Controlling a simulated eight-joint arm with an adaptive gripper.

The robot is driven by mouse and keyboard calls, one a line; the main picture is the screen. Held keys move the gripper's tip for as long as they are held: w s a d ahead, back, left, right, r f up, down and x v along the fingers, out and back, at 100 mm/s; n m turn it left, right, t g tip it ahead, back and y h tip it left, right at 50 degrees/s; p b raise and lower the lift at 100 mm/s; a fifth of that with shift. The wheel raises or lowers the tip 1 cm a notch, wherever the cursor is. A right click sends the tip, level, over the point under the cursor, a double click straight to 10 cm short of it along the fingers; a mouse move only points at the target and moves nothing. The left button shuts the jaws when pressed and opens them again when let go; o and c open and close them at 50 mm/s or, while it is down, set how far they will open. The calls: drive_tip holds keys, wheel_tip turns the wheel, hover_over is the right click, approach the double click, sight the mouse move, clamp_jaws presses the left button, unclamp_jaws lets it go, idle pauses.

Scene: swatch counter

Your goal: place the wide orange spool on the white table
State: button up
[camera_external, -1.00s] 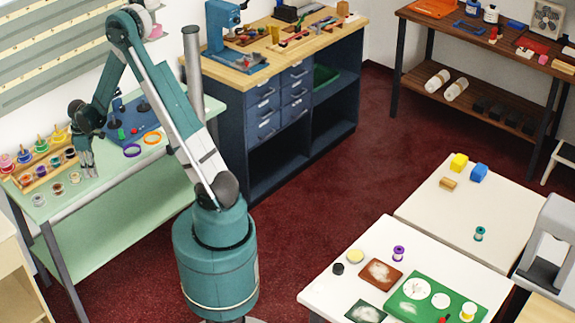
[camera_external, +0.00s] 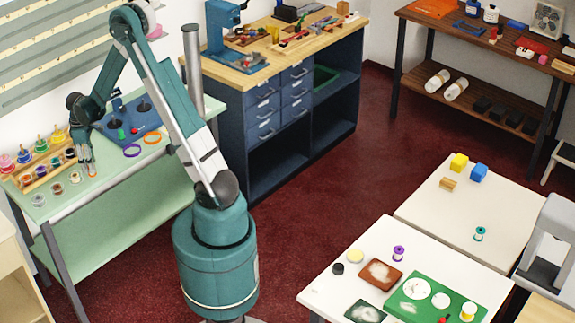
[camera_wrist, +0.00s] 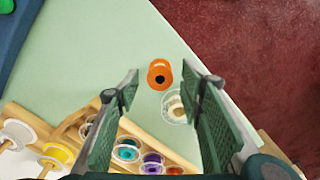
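An orange spool (camera_wrist: 160,74) shows in the wrist view over the pale green bench, between and just ahead of the two open fingertips of my gripper (camera_wrist: 162,82). I see a gap on both sides of it. In the external view my gripper (camera_external: 87,166) points down over the front part of the green bench (camera_external: 112,172), beside the spool rack. The orange spool is too small or hidden to make out clearly there. White tables stand at the right, a near one (camera_external: 335,285) and a farther one (camera_external: 425,215), both far from my gripper.
A pale, clear-flanged spool (camera_wrist: 176,106) is close to the orange one. The wooden rack (camera_wrist: 75,125) holds several coloured spools. The near white table carries a purple spool (camera_external: 398,253) and a green board (camera_external: 408,305). The farther one has a teal spool (camera_external: 480,234) and clear room.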

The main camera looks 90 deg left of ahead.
wheel_tip(320, 180, up, 9)
drive_tip(key=shift+p, duration=0.45)
drive_tip(key=shift+f, duration=0.1)
idle(0.4)
drive_tip(key=c, duration=0.3)
